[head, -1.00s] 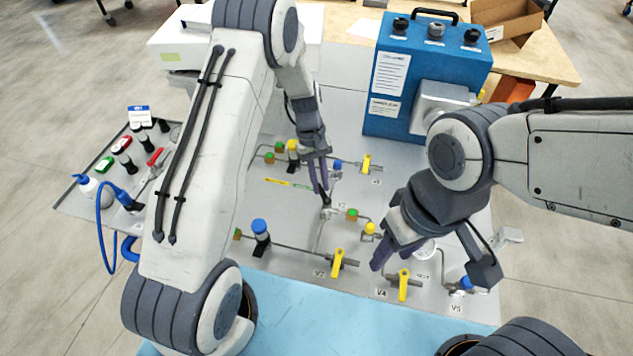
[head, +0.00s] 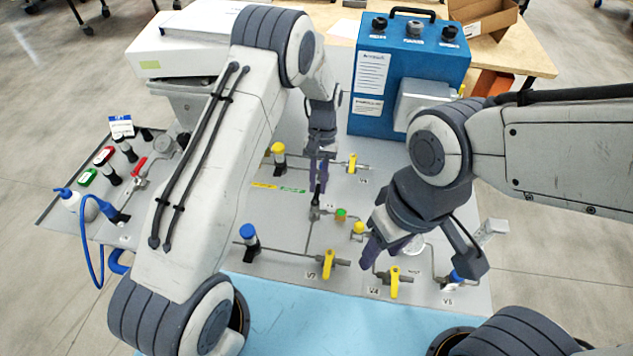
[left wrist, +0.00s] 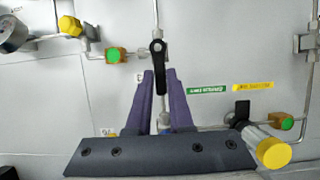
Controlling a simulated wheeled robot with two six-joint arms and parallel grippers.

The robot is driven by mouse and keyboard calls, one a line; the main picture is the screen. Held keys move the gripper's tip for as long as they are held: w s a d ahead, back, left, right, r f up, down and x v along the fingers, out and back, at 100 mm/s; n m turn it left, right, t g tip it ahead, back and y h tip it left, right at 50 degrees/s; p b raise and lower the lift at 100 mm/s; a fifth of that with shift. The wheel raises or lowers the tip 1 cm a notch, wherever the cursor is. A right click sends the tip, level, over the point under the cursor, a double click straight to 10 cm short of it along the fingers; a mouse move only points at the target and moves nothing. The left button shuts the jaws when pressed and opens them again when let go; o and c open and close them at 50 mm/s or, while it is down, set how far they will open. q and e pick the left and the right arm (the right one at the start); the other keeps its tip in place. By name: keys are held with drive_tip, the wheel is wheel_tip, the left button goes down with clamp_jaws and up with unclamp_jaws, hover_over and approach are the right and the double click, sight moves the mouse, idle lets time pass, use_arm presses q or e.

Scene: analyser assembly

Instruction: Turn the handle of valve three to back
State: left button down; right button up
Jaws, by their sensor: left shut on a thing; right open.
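Valve three (head: 315,212) appears to be the small valve with the black handle (head: 318,196) in the middle of the panel; its label is hidden or unreadable. My left gripper (head: 319,182) is shut on this handle from above. In the left wrist view, the black handle (left wrist: 158,68) runs from its pivot on the vertical pipe down between the purple fingers (left wrist: 160,88). My right gripper (head: 375,250) is open and empty, low over the panel near the yellow-handled valve V4 (head: 394,283).
Yellow-handled valve V7 (head: 329,264) and a blue-capped part (head: 249,243) are in front. A yellow-capped part (head: 278,155) and another yellow handle (head: 352,163) are behind. A blue box (head: 410,75) stands at the back. A bottle with a blue hose (head: 80,204) is at left.

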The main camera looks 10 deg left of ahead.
idle(0.5)
use_arm(q)
drive_tip(key=c, duration=0.8)
unclamp_jaws()
drive_tip(key=b+v, duration=0.2)
drive_tip(key=v, duration=0.8)
drive_tip(key=shift+r, duration=0.3)
drive_tip(key=shift+d, duration=0.1)
